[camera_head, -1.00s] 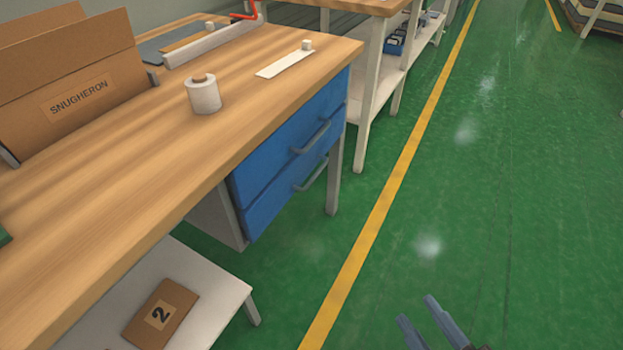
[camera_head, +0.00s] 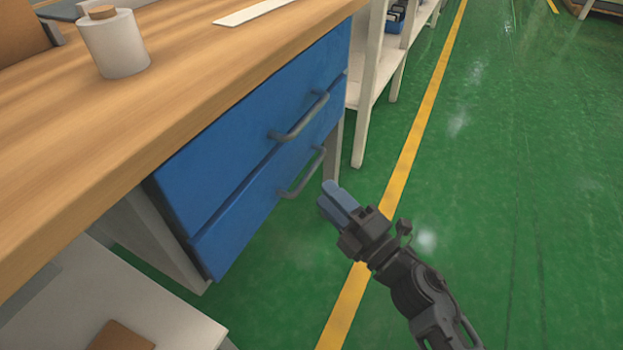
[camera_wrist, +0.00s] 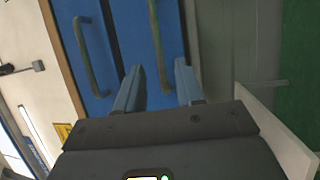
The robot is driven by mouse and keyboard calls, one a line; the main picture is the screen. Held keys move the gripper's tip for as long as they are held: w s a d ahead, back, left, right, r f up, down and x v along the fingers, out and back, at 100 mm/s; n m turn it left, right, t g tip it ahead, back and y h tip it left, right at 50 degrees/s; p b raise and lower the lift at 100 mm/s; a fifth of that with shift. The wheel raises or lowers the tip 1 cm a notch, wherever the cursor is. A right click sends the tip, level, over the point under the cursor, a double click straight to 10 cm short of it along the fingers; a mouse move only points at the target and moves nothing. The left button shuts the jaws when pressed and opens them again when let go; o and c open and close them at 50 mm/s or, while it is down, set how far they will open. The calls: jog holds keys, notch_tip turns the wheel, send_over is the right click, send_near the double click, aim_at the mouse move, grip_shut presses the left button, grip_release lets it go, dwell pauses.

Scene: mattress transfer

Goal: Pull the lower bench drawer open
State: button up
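The lower bench drawer (camera_head: 240,219) has a blue front and a grey bar handle (camera_head: 302,173); it looks shut beneath the blue upper drawer (camera_head: 250,128). My gripper (camera_head: 326,195) is just right of the lower handle in the head view, its two blue-grey fingers pointing at the drawer. In the wrist view the fingers (camera_wrist: 158,68) are spread apart with nothing between their tips. The lower handle (camera_wrist: 157,45) shows ahead, in line with the gap between them. The upper handle (camera_wrist: 88,55) is further left. I see no contact with either handle.
A low white shelf (camera_head: 150,310) stands at lower left. A white rack (camera_head: 370,80) stands beyond the bench. Green floor (camera_head: 520,200) to the right is clear.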

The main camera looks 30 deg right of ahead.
jog(key=shift+x, duration=2.75)
jog(key=shift+c, duration=0.2)
grip_shut()
